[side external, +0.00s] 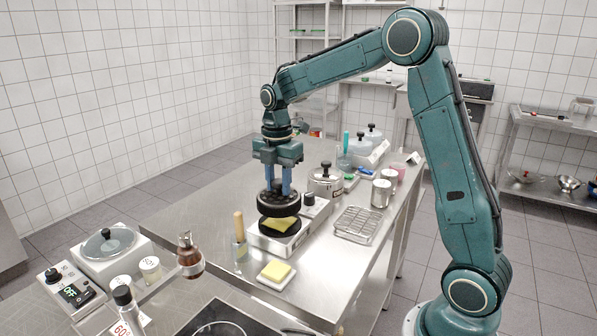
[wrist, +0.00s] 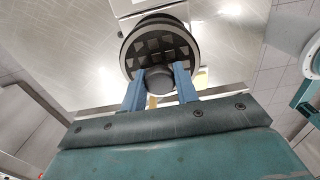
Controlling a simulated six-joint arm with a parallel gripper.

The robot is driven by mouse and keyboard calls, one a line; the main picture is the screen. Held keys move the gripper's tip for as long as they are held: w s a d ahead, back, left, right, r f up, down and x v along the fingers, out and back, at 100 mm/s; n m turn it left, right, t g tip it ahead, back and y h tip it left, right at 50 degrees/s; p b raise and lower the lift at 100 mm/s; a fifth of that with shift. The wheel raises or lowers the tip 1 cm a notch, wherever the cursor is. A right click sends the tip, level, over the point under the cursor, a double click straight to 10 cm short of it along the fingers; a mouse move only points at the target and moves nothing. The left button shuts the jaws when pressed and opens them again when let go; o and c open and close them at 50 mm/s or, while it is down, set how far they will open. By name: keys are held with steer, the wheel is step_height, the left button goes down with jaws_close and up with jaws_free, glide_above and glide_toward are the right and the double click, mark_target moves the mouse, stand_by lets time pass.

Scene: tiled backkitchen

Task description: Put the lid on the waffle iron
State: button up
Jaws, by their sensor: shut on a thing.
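My gripper (side external: 278,187) points down and is shut on the knob of the lid. The lid (side external: 280,207) is a dark, round, ribbed disc, held roughly level. It hangs just above the waffle iron (side external: 263,240), a pale box with a round dark plate on top. A yellow piece (side external: 279,224) lies on that plate, partly under the lid in this view. In the wrist view the lid (wrist: 158,45) with its grid top and dark knob (wrist: 160,83) is between my blue fingers (wrist: 160,78) and hides most of the waffle iron.
A jar with a wooden handle (side external: 240,250) and a white dish with a yellow slab (side external: 261,281) stand close in front. The table's back left is clear.

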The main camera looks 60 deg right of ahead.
mark_target(279, 195)
steer(key=shift+f, duration=2.15)
steer(key=shift+f, duration=0.2)
stand_by(0.6)
steer(key=o, duration=1.7)
steer(key=shift+r, duration=0.15)
steer(key=shift+r, duration=3.35)
